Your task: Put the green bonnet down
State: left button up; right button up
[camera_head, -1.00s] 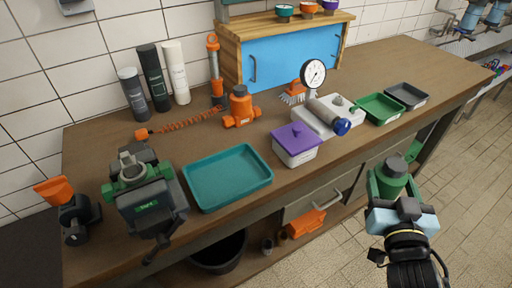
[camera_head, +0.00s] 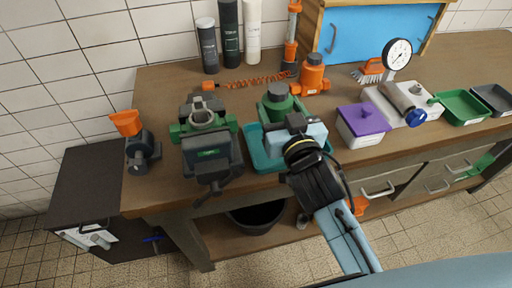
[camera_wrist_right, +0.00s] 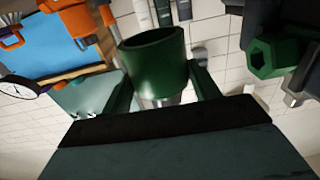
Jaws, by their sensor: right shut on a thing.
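The green bonnet (camera_head: 275,108), with a dark grey top, is held upright in my right gripper (camera_head: 290,122). It appears over the teal tray (camera_head: 258,152), whose near part the gripper and arm hide. I cannot tell whether it touches the tray. In the right wrist view the green bonnet (camera_wrist_right: 155,62) sits between the two fingers of the right gripper (camera_wrist_right: 160,85). My left gripper is not in view.
A dark vise (camera_head: 212,155) with a green and grey fitting stands left of the tray. A purple-lidded box (camera_head: 362,122) stands close on the right. An orange fitting (camera_head: 312,76) is behind. The bench front edge is near the tray.

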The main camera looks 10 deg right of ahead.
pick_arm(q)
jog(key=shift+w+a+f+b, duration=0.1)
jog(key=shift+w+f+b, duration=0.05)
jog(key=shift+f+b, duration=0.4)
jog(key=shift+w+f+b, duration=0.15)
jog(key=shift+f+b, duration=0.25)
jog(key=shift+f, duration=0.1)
pick_arm(e)
jog(key=shift+w+a+f+b, duration=0.1)
jog(key=shift+a+f+b, duration=0.2)
jog(key=shift+f, duration=1.3)
jog(key=shift+w+a+f+b, duration=0.1)
jog(key=shift+a+f+b, duration=0.15)
jog(key=shift+f, duration=1.3)
jog(key=shift+w+a+f+b, duration=0.1)
jog(key=shift+a+f+b, duration=0.2)
jog(key=shift+f, duration=1.3)
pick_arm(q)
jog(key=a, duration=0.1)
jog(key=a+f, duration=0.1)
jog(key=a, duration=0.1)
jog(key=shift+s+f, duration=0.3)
pick_arm(e)
jog(key=shift+r, duration=0.1)
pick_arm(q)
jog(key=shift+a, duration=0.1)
